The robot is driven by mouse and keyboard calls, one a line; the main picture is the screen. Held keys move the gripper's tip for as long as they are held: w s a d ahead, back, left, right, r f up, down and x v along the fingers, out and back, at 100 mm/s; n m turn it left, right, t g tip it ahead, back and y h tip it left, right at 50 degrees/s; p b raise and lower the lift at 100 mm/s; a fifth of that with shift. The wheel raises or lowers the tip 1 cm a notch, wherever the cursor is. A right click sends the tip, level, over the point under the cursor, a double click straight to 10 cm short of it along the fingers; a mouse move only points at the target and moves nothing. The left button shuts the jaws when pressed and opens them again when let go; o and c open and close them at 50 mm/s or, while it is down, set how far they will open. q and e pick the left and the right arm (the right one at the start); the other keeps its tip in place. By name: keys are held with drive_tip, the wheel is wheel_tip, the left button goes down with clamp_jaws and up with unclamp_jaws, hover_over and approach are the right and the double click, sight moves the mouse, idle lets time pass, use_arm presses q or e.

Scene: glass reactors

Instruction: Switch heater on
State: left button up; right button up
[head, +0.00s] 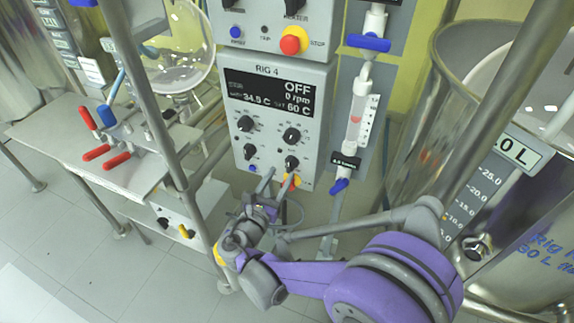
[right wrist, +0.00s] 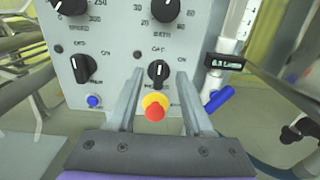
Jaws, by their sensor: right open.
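The grey RIG 4 control box (head: 272,120) faces me in the head view; its display (head: 270,91) reads OFF, 0 rpm, 34.5 C and 60 C. The lower-right black switch knob (right wrist: 158,72) sits between the fingers of my right gripper (right wrist: 157,84) in the right wrist view. Its pointer is up, towards the OFF mark; its name label is too small to read. My right gripper also shows below the box in the head view (head: 279,179). It is open, with one finger on each side of the knob; contact cannot be told. My left gripper is out of view.
A red-and-yellow stop button (right wrist: 155,107) lies just below the knob, between the fingers. Another switch knob (right wrist: 82,68) and a blue button (right wrist: 93,100) are to the left. A blue-handled valve (right wrist: 218,98) is close on the right. A metal post (head: 155,120) stands left.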

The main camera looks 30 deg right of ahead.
sight(289, 162)
drive_tip(key=x, duration=0.5)
drive_tip(key=shift+w+d+b, duration=0.25)
drive_tip(key=shift+d+b, duration=0.05)
clamp_jaws()
